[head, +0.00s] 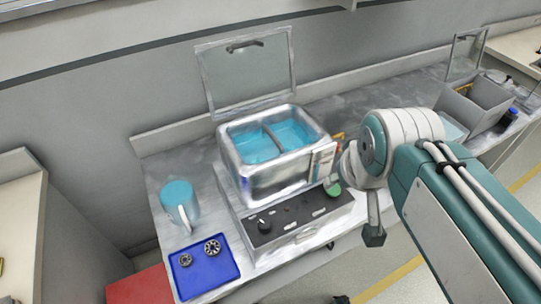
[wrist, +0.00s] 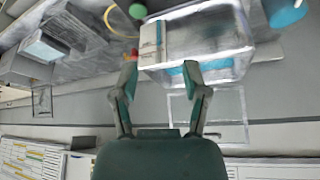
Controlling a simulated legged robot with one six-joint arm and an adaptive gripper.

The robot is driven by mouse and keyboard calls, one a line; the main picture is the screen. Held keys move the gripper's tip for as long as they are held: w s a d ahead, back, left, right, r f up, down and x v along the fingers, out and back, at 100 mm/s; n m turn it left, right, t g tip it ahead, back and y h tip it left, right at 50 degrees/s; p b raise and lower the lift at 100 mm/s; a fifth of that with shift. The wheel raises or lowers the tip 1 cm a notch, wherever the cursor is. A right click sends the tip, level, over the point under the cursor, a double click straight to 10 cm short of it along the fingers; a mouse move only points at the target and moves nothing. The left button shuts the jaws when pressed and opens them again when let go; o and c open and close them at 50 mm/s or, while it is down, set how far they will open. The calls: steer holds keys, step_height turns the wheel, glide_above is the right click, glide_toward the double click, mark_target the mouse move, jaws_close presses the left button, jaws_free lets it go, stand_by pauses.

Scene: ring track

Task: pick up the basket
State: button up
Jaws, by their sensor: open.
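A metal tank (head: 262,185) holds blue liquid in two parts with a divider between them. I cannot clearly make out a separate basket; it may be inside the tank or be this metal tub. The tank also shows in the wrist view (wrist: 207,42), with a white box (wrist: 150,42) at its side. My gripper (wrist: 160,78) is open and empty in the wrist view, its fingers pointing toward the tank's side, apart from each other. In the head view my arm hangs right of the tank, and the fingers are mostly hidden.
A glass lid (head: 247,72) stands raised behind the tank. A control box (head: 300,212) with knobs sits in front. A blue cup (head: 179,206) and a blue tray (head: 203,275) with two round parts are at left. Grey bins (head: 475,105) stand at right.

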steer(key=w+a+r+n+g, duration=0.25)
steer(key=w+a, duration=0.25)
steer(key=w, duration=0.7)
steer(key=n+g+h, duration=0.2)
glide_toward(272, 135)
steer(key=shift+m, duration=0.25)
steer(key=f, duration=0.3)
steer(key=d+f, duration=0.1)
steer(key=shift+s+d+f, duration=0.1)
steer(key=shift+s+f, duration=0.25)
steer(key=shift+f, duration=0.05)
steer(key=f, duration=0.3)
steer(key=w+f, duration=0.1)
steer(key=f, duration=0.1)
steer(key=shift+d+f, duration=0.1)
steer(key=shift+d, duration=0.2)
jaws_close()
